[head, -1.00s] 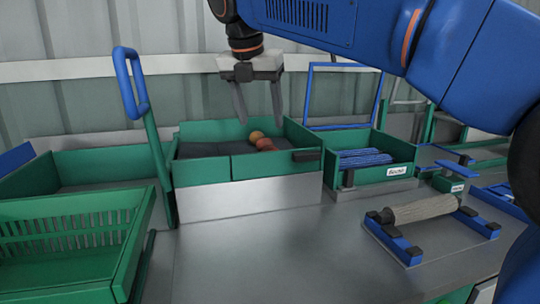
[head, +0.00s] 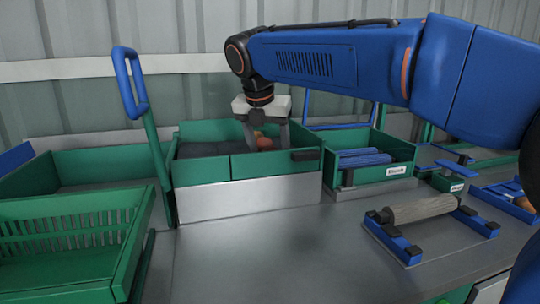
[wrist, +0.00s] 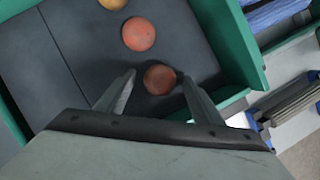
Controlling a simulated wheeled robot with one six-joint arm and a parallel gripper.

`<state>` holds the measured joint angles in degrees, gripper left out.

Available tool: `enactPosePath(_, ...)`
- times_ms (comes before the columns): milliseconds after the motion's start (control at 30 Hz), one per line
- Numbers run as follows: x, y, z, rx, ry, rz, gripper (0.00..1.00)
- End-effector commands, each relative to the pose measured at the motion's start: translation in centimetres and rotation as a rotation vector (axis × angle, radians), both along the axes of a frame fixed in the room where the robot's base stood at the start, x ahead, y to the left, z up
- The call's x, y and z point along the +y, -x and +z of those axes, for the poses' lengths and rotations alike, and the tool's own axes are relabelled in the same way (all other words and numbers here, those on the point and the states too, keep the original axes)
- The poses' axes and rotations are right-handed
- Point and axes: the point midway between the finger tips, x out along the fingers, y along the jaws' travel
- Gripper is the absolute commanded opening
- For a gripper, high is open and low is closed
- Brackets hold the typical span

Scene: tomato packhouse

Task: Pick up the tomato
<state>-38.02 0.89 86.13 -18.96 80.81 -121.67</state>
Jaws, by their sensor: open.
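A red tomato (wrist: 159,79) lies on the dark floor of a green-walled bin (head: 202,168), between the tips of my gripper's fingers in the wrist view. My gripper (wrist: 157,75) is open, with a finger on each side of this tomato; I cannot tell if either touches it. A second red tomato (wrist: 138,34) and an orange one (wrist: 113,4), cut by the frame edge, lie in a row beyond it. In the head view my gripper (head: 267,142) reaches down into the bin, and its fingers partly hide the tomatoes (head: 264,142).
The bin's right wall (wrist: 236,45) runs close to the right finger. A green post with a blue loop handle (head: 130,82) stands left of the bin. A green crate with blue bars (head: 398,174) stands to the right. A roller on blue brackets (head: 420,208) sits on the bench.

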Motion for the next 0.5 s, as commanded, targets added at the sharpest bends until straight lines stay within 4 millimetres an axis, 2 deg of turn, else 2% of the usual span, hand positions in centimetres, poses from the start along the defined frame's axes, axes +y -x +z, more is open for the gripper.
enactPosePath(200,0.00,-0.02,-0.06,0.000,0.000,0.000,0.62)
enactPosePath(233,0.00,-0.02,-0.06,0.000,0.000,0.000,0.57)
enactPosePath(333,0.00,-0.02,-0.05,0.000,0.000,0.000,0.33)
enactPosePath(367,0.00,-0.02,-0.05,0.000,0.000,0.000,0.28)
enactPosePath(500,0.00,-0.02,-0.04,0.000,0.000,0.000,0.28)
